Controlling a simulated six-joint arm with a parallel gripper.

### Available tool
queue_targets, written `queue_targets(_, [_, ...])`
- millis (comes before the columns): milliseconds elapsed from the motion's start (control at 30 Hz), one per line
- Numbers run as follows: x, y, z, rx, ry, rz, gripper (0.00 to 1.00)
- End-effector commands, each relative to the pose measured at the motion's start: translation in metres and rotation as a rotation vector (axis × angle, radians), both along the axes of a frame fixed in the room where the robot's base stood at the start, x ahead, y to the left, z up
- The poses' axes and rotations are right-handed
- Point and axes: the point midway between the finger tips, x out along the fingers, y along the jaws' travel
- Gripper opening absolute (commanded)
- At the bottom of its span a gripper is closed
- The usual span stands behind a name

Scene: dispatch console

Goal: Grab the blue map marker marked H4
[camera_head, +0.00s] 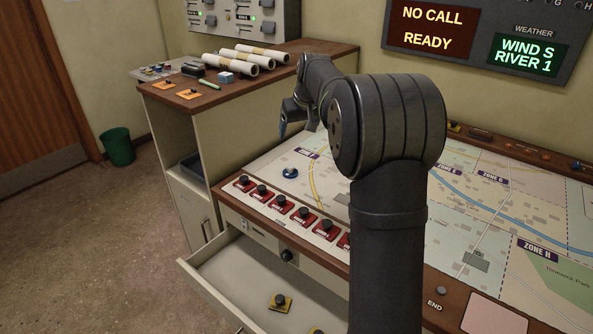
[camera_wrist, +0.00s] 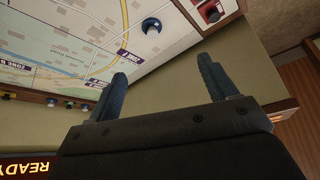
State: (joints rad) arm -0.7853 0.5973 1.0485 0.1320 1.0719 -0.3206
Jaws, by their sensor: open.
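A round blue map marker (camera_head: 290,173) stands on the map surface of the console, near its left front corner. It also shows in the wrist view (camera_wrist: 151,26), at the top and apart from the fingers. Its label is too small to read, so I cannot tell whether it says H4. My gripper (camera_wrist: 164,85) is open and empty, with its two blue fingers wide apart. In the head view my gripper (camera_head: 285,127) hangs above the far left edge of the map, up and behind the marker. My own arm covers part of the map.
Several red buttons (camera_head: 283,202) line the console's front left edge. An open drawer (camera_head: 226,262) below holds yellow-based knobs (camera_head: 280,301). A cabinet (camera_head: 222,121) at the left bears rolled papers (camera_head: 238,60) and small items. The map (camera_head: 480,210) to the right of my arm is largely flat.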

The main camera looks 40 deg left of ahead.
Motion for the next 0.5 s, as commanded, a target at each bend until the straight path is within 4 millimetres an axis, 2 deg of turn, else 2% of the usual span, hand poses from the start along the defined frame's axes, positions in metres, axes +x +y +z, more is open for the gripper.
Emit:
queue_targets(33, [0.014, 0.011, -0.006, -0.004, 0.004, 0.013, 0.78])
queue_targets(200, [0.045, 0.036, -0.018, -0.012, 0.009, 0.062, 0.78])
queue_targets(500, [0.074, 0.056, -0.034, -0.018, 0.012, 0.109, 0.78])
